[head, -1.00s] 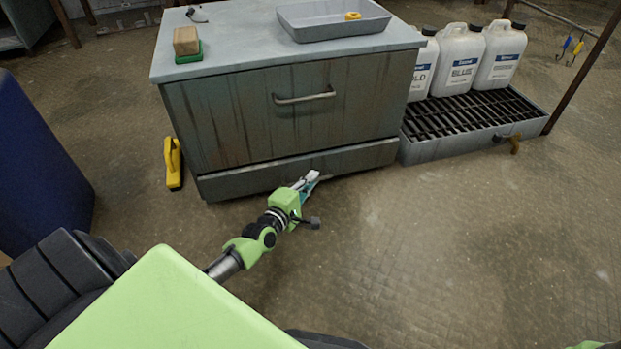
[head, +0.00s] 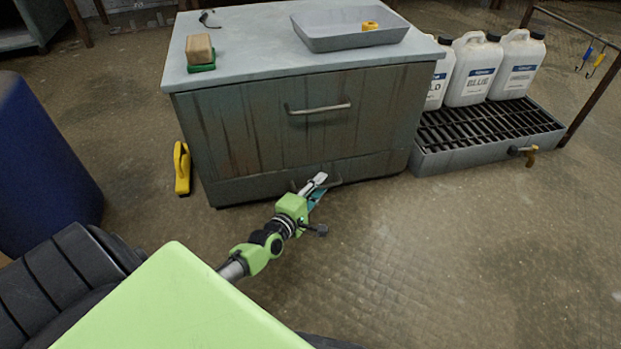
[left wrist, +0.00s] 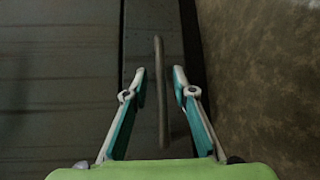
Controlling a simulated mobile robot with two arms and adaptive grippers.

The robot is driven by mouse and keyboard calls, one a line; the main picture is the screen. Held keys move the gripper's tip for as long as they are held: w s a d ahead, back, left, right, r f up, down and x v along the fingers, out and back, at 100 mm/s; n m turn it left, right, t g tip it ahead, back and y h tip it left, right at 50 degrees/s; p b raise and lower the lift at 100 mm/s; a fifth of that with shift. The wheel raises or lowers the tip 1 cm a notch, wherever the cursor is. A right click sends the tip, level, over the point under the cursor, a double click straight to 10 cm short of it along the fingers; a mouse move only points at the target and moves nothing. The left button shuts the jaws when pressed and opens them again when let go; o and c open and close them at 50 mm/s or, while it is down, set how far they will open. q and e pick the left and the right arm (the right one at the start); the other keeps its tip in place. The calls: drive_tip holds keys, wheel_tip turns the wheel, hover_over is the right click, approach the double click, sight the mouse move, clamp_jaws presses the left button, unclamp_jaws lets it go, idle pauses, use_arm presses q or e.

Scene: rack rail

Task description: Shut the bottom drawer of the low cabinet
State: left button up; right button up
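The low cabinet (head: 310,85) is grey-green with a pale top. Its bottom drawer (head: 250,186) looks flush, or nearly so, with the larger front above. Its handle (head: 333,183) is partly hidden by my left gripper (head: 318,186), which is at the drawer front. In the left wrist view, the left gripper's (left wrist: 159,82) two fingers stand apart on either side of the bar handle (left wrist: 160,95), with gaps visible. The drawer front (left wrist: 135,50) lies behind, with a dark seam along its edge. My right gripper is not in view.
A yellow object (head: 182,168) stands on the floor by the cabinet's left side. A grated grey platform (head: 485,150) with white jugs (head: 472,70) stands to the right. A blue object (head: 40,165) is at the left. The floor in front right is clear.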

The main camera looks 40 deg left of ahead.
use_arm(q)
drive_tip(key=s+r, duration=0.1)
drive_tip(key=s, duration=1)
drive_tip(key=shift+s+d+r, duration=0.15)
drive_tip(key=shift+d+r, duration=0.15)
drive_tip(key=shift+d, duration=0.05)
